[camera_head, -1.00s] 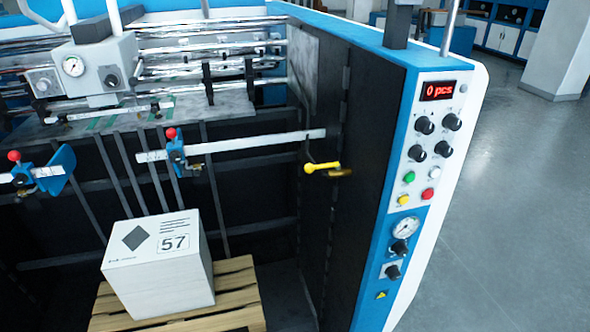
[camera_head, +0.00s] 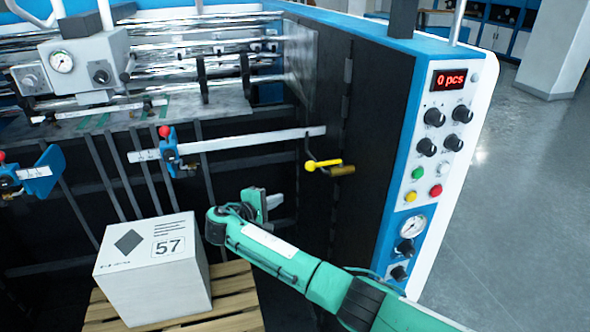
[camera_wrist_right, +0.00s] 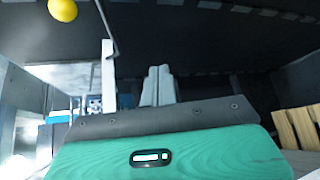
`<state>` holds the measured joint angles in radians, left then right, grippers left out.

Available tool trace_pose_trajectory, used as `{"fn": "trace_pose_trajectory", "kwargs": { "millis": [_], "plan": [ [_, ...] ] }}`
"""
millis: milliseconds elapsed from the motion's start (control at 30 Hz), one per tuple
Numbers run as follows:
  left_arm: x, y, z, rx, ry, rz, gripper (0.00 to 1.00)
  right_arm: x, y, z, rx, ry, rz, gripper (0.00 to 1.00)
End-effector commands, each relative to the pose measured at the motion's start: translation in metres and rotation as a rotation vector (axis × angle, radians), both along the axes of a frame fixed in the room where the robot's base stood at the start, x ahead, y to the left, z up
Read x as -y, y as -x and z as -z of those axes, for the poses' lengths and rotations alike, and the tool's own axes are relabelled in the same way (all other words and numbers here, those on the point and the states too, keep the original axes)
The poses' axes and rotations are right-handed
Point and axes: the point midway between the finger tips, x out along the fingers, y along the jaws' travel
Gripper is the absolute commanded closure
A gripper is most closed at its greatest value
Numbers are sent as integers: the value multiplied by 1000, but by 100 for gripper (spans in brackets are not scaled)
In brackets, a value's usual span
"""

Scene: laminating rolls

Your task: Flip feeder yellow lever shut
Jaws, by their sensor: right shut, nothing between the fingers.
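The yellow lever (camera_head: 323,164) sits on the dark inner side wall of the feeder, at the end of the white ruler bar (camera_head: 255,140). Its yellow arm lies about level, with the round knob at the left and a brass-coloured cylinder (camera_head: 343,170) by its right end. The yellow knob (camera_wrist_right: 62,9) also shows at the top left of the wrist view. My right gripper (camera_head: 274,201) is below and left of the lever, apart from it. In the wrist view its fingers (camera_wrist_right: 158,86) are together and empty. My left gripper is not in view.
A white box marked 57 (camera_head: 150,280) stands on a wooden pallet (camera_head: 235,290) left of my right arm. The control panel (camera_head: 435,140) is on the right. Blue clamps with red knobs (camera_head: 170,150) sit on the bars at left. Open space lies between lever and gripper.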

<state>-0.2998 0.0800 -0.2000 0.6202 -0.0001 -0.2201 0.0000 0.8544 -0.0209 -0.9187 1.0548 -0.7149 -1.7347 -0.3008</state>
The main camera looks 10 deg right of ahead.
Motion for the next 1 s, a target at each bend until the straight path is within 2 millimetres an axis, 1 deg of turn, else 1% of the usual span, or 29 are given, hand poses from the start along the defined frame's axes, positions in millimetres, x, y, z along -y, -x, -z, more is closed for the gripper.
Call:
{"fn": "trace_pose_trajectory", "kwargs": {
  "millis": [33, 100, 200, 300, 400, 667, 767, 867, 1000],
  "plan": [
    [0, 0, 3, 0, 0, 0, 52, -5, -1, -25, 40, 26, 14, 100],
    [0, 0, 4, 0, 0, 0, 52, -9, 1, -52, 81, 55, 37, 100],
    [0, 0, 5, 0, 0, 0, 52, -13, 4, -78, 124, 82, 62, 100],
    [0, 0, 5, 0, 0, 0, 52, -16, 7, -92, 146, 97, 77, 100],
    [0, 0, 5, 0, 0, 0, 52, -16, 8, -97, 154, 102, 82, 100],
    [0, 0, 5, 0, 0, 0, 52, -16, 7, -96, 153, 101, 81, 100],
    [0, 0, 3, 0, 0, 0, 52, -13, 6, -97, 152, 101, 82, 100],
    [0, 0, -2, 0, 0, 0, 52, -5, 0, -98, 151, 102, 81, 100],
    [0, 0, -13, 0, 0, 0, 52, 17, -13, -98, 151, 103, 83, 100]
  ]
}}
